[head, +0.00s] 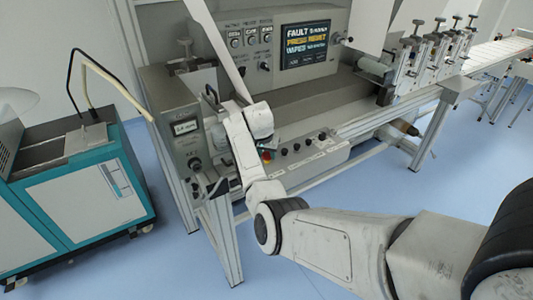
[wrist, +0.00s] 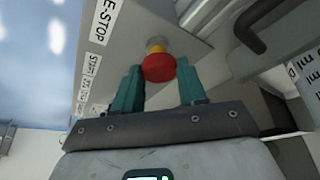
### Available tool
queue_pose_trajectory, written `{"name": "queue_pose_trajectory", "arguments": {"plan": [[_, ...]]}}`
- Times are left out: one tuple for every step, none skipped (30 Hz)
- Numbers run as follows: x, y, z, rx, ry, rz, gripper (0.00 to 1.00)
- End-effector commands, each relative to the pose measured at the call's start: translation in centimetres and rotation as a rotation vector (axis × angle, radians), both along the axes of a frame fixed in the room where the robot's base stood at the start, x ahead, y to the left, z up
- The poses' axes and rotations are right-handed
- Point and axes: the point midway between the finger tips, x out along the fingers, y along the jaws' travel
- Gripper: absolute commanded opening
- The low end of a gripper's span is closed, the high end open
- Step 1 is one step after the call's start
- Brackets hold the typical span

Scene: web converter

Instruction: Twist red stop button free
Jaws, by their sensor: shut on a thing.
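The red stop button (wrist: 159,69) sits on a yellow collar (wrist: 156,46) on the grey panel beside the E-STOP label (wrist: 104,20) in the wrist view. My gripper (wrist: 158,66) has its two teal fingers on either side of the red cap and is shut on it. The exact contact at the fingertips is hard to see. In the head view a small bit of red (head: 266,157) shows beside my wrist at the front control panel; my arm hides most of the gripper there.
A dark handle (wrist: 262,22) stands close to the right finger in the wrist view. In the head view the front panel carries several dark knobs (head: 297,147). A screen (head: 303,45) reads a fault and press reset. A teal cabinet (head: 75,190) stands at left.

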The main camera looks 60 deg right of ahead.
Motion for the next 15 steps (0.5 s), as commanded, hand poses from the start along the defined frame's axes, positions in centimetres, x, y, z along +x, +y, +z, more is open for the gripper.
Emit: {"name": "queue_pose_trajectory", "arguments": {"plan": [[0.13,0.01,-0.17,-0.001,-0.002,-0.018,0.11],[0.15,0.01,-0.2,-0.001,-0.001,-0.031,0.11],[0.16,0.02,-0.26,-0.001,0.0,-0.053,0.11],[0.16,0.03,-0.3,0.0,0.0,-0.069,0.11],[0.19,0.04,-0.34,0.0,0.0,-0.089,0.11],[0.23,0.03,-0.36,-0.001,-0.001,-0.117,0.11],[0.24,0.01,-0.35,-0.001,-0.001,-0.138,0.11],[0.26,0.01,-0.35,-0.001,-0.001,-0.161,0.11],[0.29,0.01,-0.39,-0.001,-0.001,-0.191,0.11],[0.31,0.01,-0.42,-0.001,-0.001,-0.215,0.11],[0.31,0.01,-0.42,-0.001,-0.001,-0.239,0.11],[0.35,0.01,-0.4,-0.001,-0.002,-0.27,0.11],[0.38,0.0,-0.39,-0.002,-0.002,-0.292,0.11],[0.37,-0.01,-0.4,-0.002,-0.001,-0.315,0.11],[0.38,0.0,-0.4,-0.001,-0.001,-0.344,0.11]]}}
